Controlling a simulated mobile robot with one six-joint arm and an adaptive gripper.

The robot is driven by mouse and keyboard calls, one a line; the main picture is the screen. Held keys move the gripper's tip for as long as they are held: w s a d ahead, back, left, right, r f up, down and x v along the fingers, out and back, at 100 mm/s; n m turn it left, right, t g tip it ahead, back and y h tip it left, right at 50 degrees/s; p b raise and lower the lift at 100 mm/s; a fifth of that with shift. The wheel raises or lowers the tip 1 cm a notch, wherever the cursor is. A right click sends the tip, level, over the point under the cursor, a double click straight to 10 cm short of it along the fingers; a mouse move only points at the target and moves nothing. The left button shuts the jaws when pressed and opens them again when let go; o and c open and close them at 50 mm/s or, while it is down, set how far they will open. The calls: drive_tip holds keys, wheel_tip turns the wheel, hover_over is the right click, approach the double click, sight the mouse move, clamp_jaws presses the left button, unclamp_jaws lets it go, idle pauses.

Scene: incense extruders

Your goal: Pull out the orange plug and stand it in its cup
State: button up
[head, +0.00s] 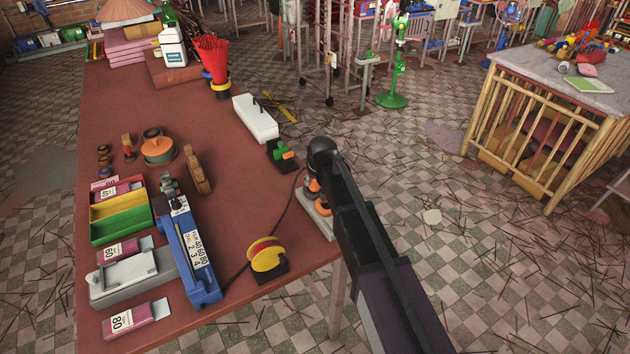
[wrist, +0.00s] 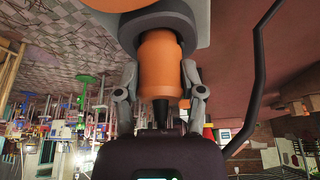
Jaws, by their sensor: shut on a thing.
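The orange plug (wrist: 160,62) is a short orange cylinder with a narrow dark end, seen close up in the wrist view. My gripper (wrist: 160,78) has one grey finger on each side of it and is shut on it. A dark ring and a wider orange part (wrist: 190,8) show at the plug's far end. I cannot tell whether the plug is still seated there. In the head view my gripper (head: 313,186) is over a pale plate (head: 318,224) at the table's right edge, beside an orange ring-like part (head: 323,210). My arm hides part of this. I cannot identify the cup with certainty.
A black cable runs close by. Floor lies to the right.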

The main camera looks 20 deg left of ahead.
drive_tip(key=shift+f, duration=0.25)
drive_tip(key=o, duration=1.2)
drive_tip(key=shift+r, duration=0.15)
